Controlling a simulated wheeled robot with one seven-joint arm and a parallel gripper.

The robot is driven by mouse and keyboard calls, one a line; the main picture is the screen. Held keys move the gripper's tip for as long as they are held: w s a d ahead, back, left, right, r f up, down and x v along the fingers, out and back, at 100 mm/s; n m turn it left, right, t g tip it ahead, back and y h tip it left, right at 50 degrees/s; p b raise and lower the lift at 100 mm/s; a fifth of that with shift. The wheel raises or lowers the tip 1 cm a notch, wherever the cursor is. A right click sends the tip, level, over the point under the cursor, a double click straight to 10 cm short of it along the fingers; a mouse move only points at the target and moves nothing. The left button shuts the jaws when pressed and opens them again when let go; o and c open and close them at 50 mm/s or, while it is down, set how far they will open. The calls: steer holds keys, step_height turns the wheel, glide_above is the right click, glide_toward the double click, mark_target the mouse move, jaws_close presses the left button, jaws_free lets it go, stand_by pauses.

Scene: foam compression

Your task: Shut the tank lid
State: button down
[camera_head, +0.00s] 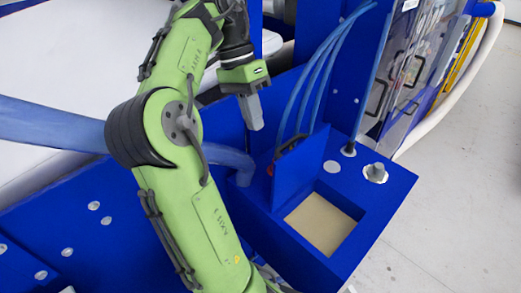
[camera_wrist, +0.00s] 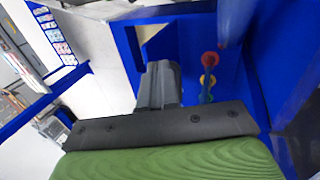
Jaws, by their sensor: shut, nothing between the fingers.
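The blue tank (camera_head: 350,255) has a square opening with a beige inside. Its blue lid (camera_head: 303,165) stands open, tilted up along the left and back side of the opening. My gripper (camera_head: 257,126) is shut and empty, above and behind the lid on its left side, and looks apart from it. In the wrist view the shut fingers (camera_wrist: 160,72) point toward blue surfaces, with a beige patch just past them. I cannot tell there which surface is the lid.
Blue hoses (camera_head: 305,85) rise behind the lid. A silver knob (camera_head: 376,173) stands on the tank's top, right of the opening. White floor (camera_head: 450,215) lies free at right.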

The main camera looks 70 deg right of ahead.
steer(key=b+x, duration=0.1)
steer(key=x, duration=0.8)
steer(key=shift+f, duration=0.3)
steer(key=shift+s+b, duration=0.15)
steer(key=shift+b, duration=0.25)
